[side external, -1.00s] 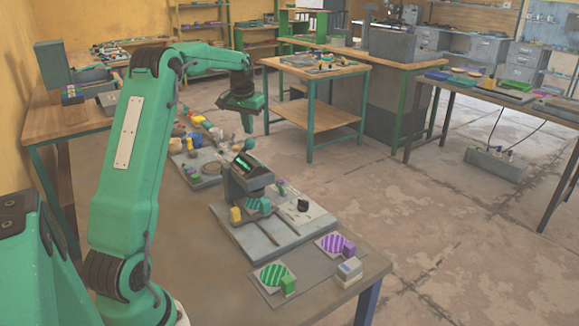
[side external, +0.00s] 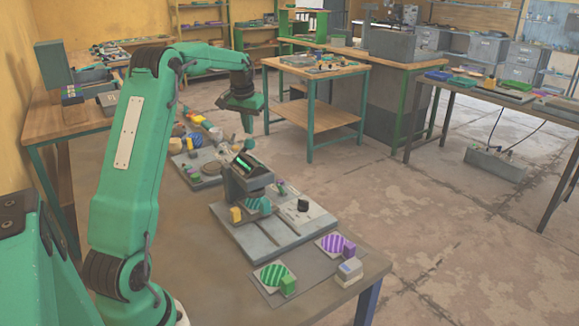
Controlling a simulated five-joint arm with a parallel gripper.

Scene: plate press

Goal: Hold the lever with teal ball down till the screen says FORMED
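The plate press (side external: 247,184) stands on a grey base board on the table, with a dark screen (side external: 244,163) on its slanted top. The screen shows a bright teal-green mark too small to read. The teal ball (side external: 249,144) of the lever is at the top rear of the press; most of the lever is hidden. My gripper (side external: 246,131) points down right over the ball, its tip at or very near it; contact is not certain. Its fingers show as one narrow shape with no gap, and nothing is held. A teal striped disc (side external: 257,205) is under the press head.
A green striped disc (side external: 273,274) and a purple one (side external: 333,242) lie on a grey mat at the front, near a small pale box (side external: 348,271). Several small items lie behind the press.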

